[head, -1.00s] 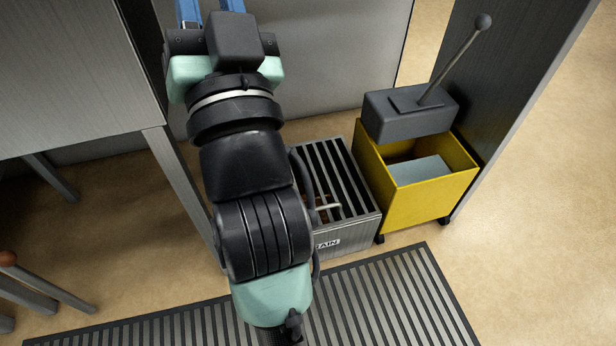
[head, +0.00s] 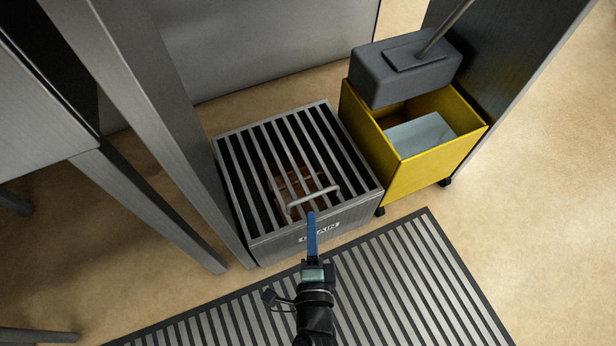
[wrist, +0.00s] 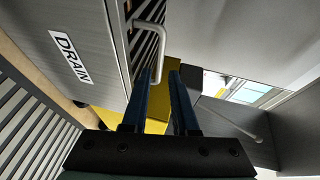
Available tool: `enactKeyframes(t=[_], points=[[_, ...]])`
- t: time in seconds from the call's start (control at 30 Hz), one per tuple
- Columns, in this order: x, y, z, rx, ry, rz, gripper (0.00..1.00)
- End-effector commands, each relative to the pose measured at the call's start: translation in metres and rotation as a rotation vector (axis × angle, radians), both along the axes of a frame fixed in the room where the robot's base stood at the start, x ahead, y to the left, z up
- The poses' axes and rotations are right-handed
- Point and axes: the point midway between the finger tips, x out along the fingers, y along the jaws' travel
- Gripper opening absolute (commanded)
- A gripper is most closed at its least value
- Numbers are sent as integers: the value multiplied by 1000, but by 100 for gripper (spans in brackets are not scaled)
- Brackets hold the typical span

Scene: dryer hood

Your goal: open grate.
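The grate (head: 270,160) is a set of grey metal bars lying flat on top of a grey box labelled DRAIN (head: 275,245). A pale metal handle (head: 312,197) stands on the grate near its front edge; it also shows in the wrist view (wrist: 149,40). My gripper (head: 311,214) is just in front of the handle, at the box's front edge. In the wrist view my gripper's two blue fingers (wrist: 160,76) are apart, with the handle's end close to their tips. I cannot tell whether they touch it. A brown object (head: 297,186) shows under the bars.
A yellow wheeled bucket (head: 425,170) with a dark grey block (head: 400,75) and pole on it stands close at the right. A grey post (head: 150,110) stands at the left. A slatted floor mat (head: 390,280) lies in front.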

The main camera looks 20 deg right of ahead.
Motion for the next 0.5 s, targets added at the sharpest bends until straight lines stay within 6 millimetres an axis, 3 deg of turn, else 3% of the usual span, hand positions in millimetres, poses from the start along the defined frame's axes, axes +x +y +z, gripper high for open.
enactKeyframes(t=[0.3,0.5], points=[[63,-25,-14,-2,-6,-2,27],[90,-35,-18,-2,-3,0,27]])
